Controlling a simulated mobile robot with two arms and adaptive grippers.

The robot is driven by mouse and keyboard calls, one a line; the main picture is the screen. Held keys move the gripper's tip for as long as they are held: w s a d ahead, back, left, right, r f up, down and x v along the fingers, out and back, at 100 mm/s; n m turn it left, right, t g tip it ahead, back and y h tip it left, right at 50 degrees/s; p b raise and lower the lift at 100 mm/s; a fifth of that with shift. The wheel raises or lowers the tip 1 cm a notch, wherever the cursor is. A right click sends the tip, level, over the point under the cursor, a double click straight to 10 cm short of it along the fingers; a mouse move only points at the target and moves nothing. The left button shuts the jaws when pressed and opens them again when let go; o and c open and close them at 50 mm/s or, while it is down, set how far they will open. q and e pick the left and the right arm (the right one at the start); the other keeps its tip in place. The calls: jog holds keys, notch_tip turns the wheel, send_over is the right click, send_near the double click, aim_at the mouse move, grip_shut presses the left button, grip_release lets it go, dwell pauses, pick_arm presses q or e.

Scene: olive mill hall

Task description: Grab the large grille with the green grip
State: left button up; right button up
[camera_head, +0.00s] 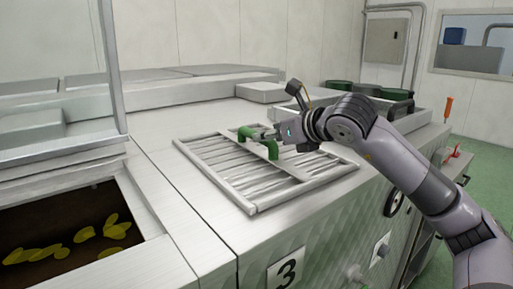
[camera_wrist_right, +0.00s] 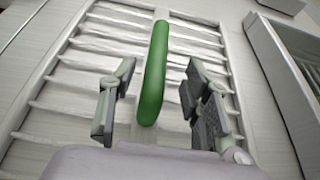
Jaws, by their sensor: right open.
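The large grille (camera_head: 233,182) is a pale metal frame with several bars. It lies flat on top of the metal machine. Its green grip (camera_head: 271,149) stands up from the middle of the grille. My right gripper (camera_head: 270,136) is at the grip, coming from the right. In the right wrist view, the green grip (camera_wrist_right: 153,75) runs lengthwise between the two open fingers (camera_wrist_right: 160,105), with a gap on both sides. The fingers are not closed on it. My left gripper is not in view.
An open bay (camera_head: 60,235) with yellowish leaf-like pieces lies at the left, beside a clear panel (camera_head: 112,65). Dark green round containers (camera_head: 340,86) stand behind my right arm. The top left of the grille is clear.

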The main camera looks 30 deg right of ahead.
aim_at(256, 143)
jog(key=p+x, duration=0.2)
jog(key=x, duration=0.2)
jog(key=shift+w+a+f+p, duration=0.1)
jog(key=shift+w+a+p, duration=0.05)
jog(key=shift+w+p, duration=0.2)
jog(key=shift+w+f, duration=0.15)
jog(key=shift+f, duration=0.05)
jog(key=shift+c, duration=0.4)
jog(key=shift+c, duration=0.7)
grip_shut()
jog(key=shift+r, duration=0.25)
